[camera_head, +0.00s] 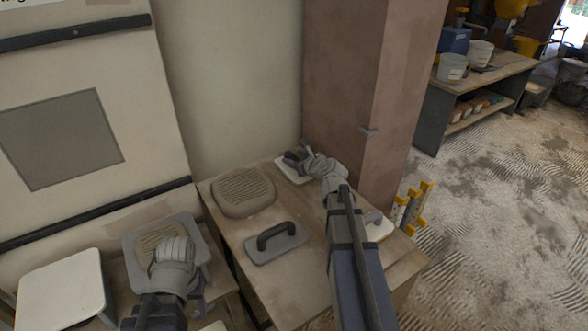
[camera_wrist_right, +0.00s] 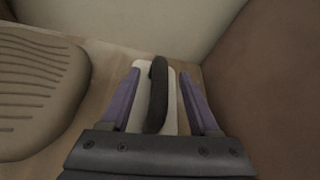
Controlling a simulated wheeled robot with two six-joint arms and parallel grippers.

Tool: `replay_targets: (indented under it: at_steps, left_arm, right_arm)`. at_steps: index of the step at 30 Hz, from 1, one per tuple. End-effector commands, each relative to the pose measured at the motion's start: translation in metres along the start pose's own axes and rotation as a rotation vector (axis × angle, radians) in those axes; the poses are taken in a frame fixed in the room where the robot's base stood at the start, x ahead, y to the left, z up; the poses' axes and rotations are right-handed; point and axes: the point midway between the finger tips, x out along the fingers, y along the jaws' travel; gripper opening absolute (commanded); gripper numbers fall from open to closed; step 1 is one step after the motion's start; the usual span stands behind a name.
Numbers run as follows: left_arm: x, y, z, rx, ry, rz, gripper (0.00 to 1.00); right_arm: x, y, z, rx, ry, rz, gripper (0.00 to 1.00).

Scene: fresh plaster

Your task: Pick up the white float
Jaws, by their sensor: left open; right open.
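The white float (camera_head: 291,172) lies at the back of the small wooden table, partly hidden by my right gripper (camera_head: 297,157). In the right wrist view the float's white plate (camera_wrist_right: 143,110) and upright dark handle (camera_wrist_right: 158,85) show between the two purple fingers of my right gripper (camera_wrist_right: 163,98). The fingers are open, one on each side of the handle, with gaps to it. Whether they touch the plate is unclear. My left gripper (camera_head: 192,298) is open at the lower left, in front of a grey tray, and its fingers are mostly hidden.
A ribbed beige pad (camera_head: 243,191) and a grey float with a dark handle (camera_head: 276,243) share the wooden table (camera_head: 235,255). Another pale float (camera_head: 380,231) lies partly behind my right arm. A brown column (camera_head: 340,90) stands close behind on the right.

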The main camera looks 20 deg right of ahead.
Motion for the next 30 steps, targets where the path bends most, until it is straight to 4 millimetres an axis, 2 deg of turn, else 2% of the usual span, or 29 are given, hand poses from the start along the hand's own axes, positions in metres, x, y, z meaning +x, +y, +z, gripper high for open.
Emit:
replay_targets:
  at_steps: [1, 3, 11, 27, 30]
  left_arm:
    - [0.0063, 0.0006, -0.0004, 0.0, 0.0, 0.0, 0.57]
    - [0.0088, 0.0008, -0.0005, 0.0, 0.0, 0.0, 0.57]
    - [0.008, 0.0008, -0.0005, 0.0, 0.0, 0.0, 0.57]
    - [0.008, 0.0007, -0.0005, 0.0, 0.0, 0.0, 0.57]
    - [0.008, 0.0008, -0.0005, 0.0, 0.0, 0.0, 0.57]
  right_arm:
    - [0.0124, -0.0006, -0.002, -0.001, 0.0, 0.001, 0.62]
    - [0.0198, -0.0008, -0.0019, -0.001, 0.0, 0.001, 0.62]
    - [0.0207, -0.0002, -0.0004, 0.0, 0.001, 0.0, 0.62]
    - [0.0206, -0.0003, -0.0005, 0.0, 0.001, 0.0, 0.01]
    - [0.0206, -0.0002, -0.0005, 0.0, 0.001, 0.0, 0.0]
